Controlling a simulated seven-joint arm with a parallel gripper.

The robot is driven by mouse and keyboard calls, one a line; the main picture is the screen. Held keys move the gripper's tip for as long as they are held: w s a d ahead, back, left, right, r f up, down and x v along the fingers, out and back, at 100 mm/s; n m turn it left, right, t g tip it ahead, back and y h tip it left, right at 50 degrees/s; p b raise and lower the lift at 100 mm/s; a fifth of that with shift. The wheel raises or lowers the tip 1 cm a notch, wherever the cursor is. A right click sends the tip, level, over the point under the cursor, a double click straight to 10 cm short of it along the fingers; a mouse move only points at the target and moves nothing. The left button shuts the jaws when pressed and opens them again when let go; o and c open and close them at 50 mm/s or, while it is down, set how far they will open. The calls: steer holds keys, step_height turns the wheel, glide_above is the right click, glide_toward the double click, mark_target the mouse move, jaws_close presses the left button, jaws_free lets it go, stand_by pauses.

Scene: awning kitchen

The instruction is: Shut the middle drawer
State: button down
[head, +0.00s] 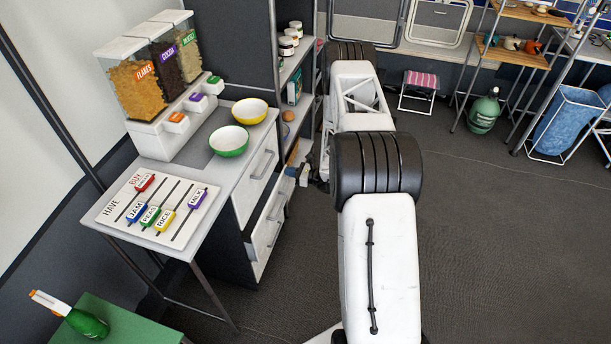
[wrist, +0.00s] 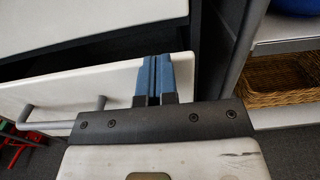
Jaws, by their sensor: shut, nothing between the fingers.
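The middle drawer (head: 268,230) is the white front below the closed top drawer (head: 258,165) in the dark cabinet by the counter. It stands partly open. In the wrist view its white front (wrist: 110,88) has a bar handle (wrist: 70,114) at the left, and a dark gap shows above its top edge. My gripper (wrist: 155,60) is shut and empty. Its blue fingertips lie over the right end of the drawer front, near the top edge; I cannot tell whether they touch it. In the head view, my gripper is small and partly hidden beside the cabinet.
An open shelf unit stands right of the cabinet; a wicker basket (wrist: 275,78) sits on it. The counter above holds a green bowl (head: 229,141), a yellow bowl (head: 250,111) and a cereal dispenser (head: 160,85). The floor (head: 490,240) at right is clear.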

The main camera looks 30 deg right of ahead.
steer(key=x, duration=0.3)
steer(key=shift+w+a, duration=0.25)
steer(key=shift+a, duration=0.05)
steer(key=shift+w+a, duration=0.2)
steer(key=shift+w, duration=0.1)
steer(key=shift+w+a+r, duration=0.1)
steer(key=shift+w+r, duration=0.05)
steer(key=v, duration=1.5)
